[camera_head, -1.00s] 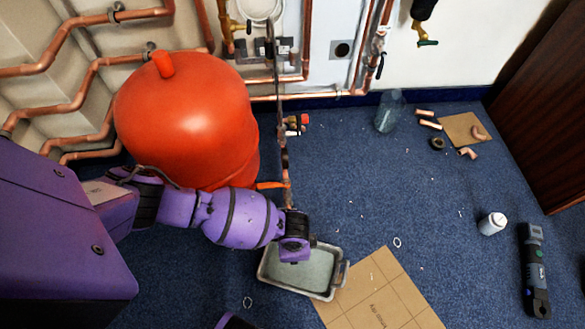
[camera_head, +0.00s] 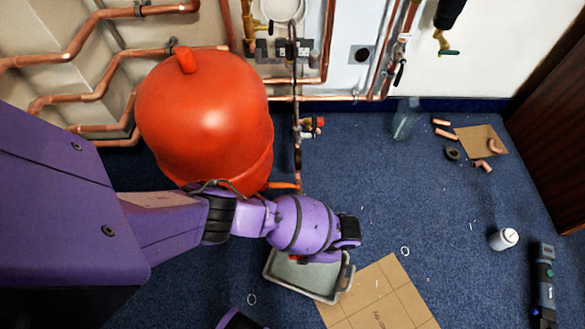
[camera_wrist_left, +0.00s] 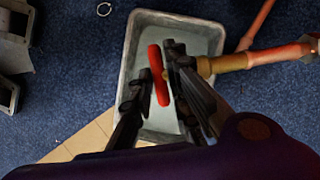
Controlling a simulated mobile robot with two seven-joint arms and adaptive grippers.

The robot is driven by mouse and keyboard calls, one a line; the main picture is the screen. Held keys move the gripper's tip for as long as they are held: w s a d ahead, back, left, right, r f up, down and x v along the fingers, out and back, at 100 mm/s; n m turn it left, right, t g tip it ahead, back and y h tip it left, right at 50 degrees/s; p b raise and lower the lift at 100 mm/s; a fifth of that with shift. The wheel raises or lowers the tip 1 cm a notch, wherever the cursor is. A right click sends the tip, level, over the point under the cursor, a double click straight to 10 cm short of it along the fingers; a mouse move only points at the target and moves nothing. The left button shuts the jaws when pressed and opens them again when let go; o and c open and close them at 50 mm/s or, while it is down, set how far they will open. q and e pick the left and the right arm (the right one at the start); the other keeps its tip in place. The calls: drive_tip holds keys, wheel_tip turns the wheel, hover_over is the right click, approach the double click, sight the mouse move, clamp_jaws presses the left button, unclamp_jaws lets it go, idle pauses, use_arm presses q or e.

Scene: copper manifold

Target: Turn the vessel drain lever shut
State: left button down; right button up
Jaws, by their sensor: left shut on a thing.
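The vessel (camera_head: 205,115) is a large orange-red tank at the left of the head view. A copper pipe and brass drain valve (camera_wrist_left: 235,63) come in from the right of the left wrist view, with the red drain lever (camera_wrist_left: 158,75) at the valve's end. The lever lies across the pipe's line, over a grey tray (camera_wrist_left: 150,22). My left gripper (camera_wrist_left: 163,68) is shut on the lever, one dark finger on each side. In the head view my wrist hides most of the valve, and a small red bit shows beneath it. My right gripper is not in view.
The tray (camera_head: 345,287) sits on the blue carpet beside a cardboard sheet (camera_head: 380,300). A white bottle (camera_head: 503,239) and a dark tool (camera_head: 543,285) lie to the right. Copper pipes run along the wall behind. The carpet right of the valve is mostly clear.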

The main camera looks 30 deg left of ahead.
use_arm(q)
drive_tip(key=shift+a, duration=0.1)
drive_tip(key=c, duration=1.7)
unclamp_jaws()
drive_tip(key=shift+r, duration=0.1)
drive_tip(key=v, duration=1.2)
drive_tip(key=shift+w, duration=0.1)
